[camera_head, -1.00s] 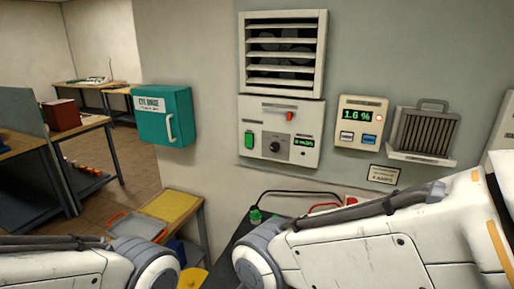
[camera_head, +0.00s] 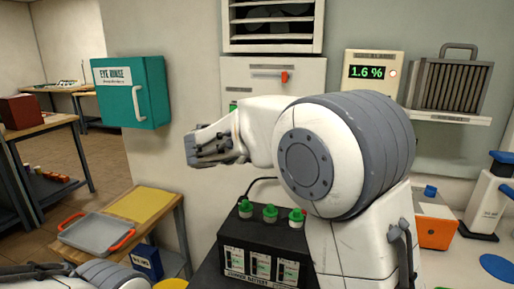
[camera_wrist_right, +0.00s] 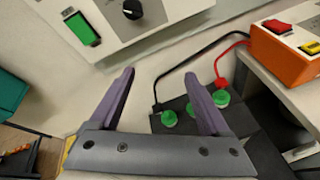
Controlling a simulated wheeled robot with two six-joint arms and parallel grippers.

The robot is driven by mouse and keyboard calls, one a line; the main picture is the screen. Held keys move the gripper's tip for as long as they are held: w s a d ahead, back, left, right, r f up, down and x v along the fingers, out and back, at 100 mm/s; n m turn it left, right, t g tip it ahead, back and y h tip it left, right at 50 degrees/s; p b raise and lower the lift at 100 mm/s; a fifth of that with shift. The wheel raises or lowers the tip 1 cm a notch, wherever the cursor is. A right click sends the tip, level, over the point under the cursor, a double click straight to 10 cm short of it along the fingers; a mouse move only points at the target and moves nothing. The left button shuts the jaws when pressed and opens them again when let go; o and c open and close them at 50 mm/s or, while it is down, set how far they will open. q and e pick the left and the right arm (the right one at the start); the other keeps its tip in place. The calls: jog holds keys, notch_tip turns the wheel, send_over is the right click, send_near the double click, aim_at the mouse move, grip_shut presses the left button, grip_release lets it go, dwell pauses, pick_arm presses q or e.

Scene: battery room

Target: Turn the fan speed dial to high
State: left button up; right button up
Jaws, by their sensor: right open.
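The fan speed dial (camera_wrist_right: 132,9) is a black round knob at the top edge of the right wrist view, on the white fan control panel (camera_wrist_right: 155,22). In the head view the panel (camera_head: 258,72) is below a louvred vent, and my right arm hides its dial. My right gripper (camera_wrist_right: 160,75) is open and empty, its fingers pointing toward the wall below the panel, apart from the dial. In the head view the right gripper (camera_head: 212,150) is at the panel's lower left. The dial's pointer is too small to read. My left gripper is out of view.
A black battery (camera_head: 265,245) with green caps stands below the panel, and an orange box (camera_head: 436,220) is to its right. A teal eye rinse cabinet (camera_head: 130,92) hangs at left. A display reading 1.6 % (camera_head: 371,72) is right of the panel.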

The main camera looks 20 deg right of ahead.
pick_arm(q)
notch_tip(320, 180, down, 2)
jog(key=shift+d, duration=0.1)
pick_arm(e)
jog(key=w+d+r+n+t+h, duration=0.1)
jog(key=w+d+n, duration=0.1)
jog(key=w+d, duration=0.2)
jog(key=w+d+r+n+t+h, duration=0.1)
jog(key=w+d, duration=0.4)
jog(key=w, duration=0.6)
jog(key=shift+d+r+n+t, duration=0.15)
jog(key=shift+r+n+t, duration=0.15)
jog(key=shift+n+t, duration=0.4)
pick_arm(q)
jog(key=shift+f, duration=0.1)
pick_arm(e)
grip_shut()
